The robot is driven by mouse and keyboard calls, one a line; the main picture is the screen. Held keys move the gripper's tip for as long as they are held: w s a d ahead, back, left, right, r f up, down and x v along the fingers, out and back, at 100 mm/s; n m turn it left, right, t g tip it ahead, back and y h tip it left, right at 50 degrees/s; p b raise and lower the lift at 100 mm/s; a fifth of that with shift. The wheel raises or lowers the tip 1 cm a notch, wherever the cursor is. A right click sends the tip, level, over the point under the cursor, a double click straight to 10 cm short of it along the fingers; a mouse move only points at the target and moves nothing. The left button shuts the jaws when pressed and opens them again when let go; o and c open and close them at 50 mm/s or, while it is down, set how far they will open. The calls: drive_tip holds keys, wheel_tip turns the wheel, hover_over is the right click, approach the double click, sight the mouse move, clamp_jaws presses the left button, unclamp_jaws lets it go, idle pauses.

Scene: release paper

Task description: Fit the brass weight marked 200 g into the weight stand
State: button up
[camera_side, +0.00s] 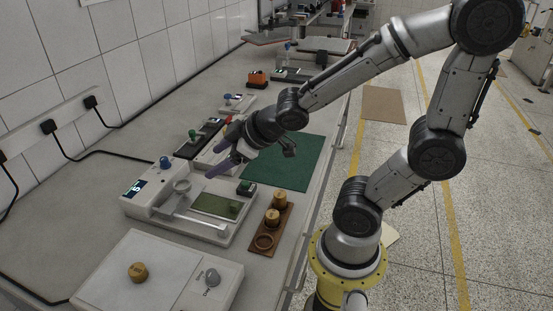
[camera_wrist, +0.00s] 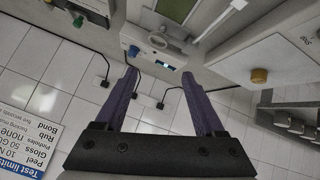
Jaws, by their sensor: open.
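A brass weight (camera_side: 138,272) sits on the pale top of a white balance (camera_side: 95,262) at the near left; it also shows in the wrist view (camera_wrist: 259,75). Its marking is not readable. The weight stand (camera_side: 259,254) is a narrow brown block right of the balance. It holds two brass weights, one at the far end (camera_side: 279,197) and one in the middle (camera_side: 272,217); the near round seat (camera_side: 264,241) is empty. My gripper (camera_side: 216,150), with purple fingers, is open and empty above the bench, well away from the weight and stand. Its fingers spread apart in the wrist view (camera_wrist: 159,74).
A white tester (camera_side: 165,206) with a small display and blue knob stands between gripper and balance. Further instruments line the bench behind it. A green mat (camera_side: 300,158) lies right of the gripper. Black cables run along the tiled wall. A bench edge borders the right.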

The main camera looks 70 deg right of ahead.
drive_tip(key=s+r, duration=0.1)
drive_tip(key=s+r+m+g, duration=0.1)
drive_tip(key=s, duration=0.1)
drive_tip(key=s+m, duration=0.1)
drive_tip(key=s, duration=0.1)
drive_tip(key=shift+d+r+g+h, duration=0.3)
drive_tip(key=shift+d+r+h, duration=0.1)
drive_tip(key=shift+o, duration=0.5)
drive_tip(key=s+a+r+m+g+y, duration=0.1)
drive_tip(key=s+a+g, duration=0.1)
drive_tip(key=s, duration=0.6)
drive_tip(key=shift+s+a+r+m, duration=0.2)
drive_tip(key=shift+a+r+m, duration=0.1)
drive_tip(key=shift+a+r, duration=0.05)
drive_tip(key=shift+s+a, duration=0.15)
drive_tip(key=shift+s, duration=0.15)
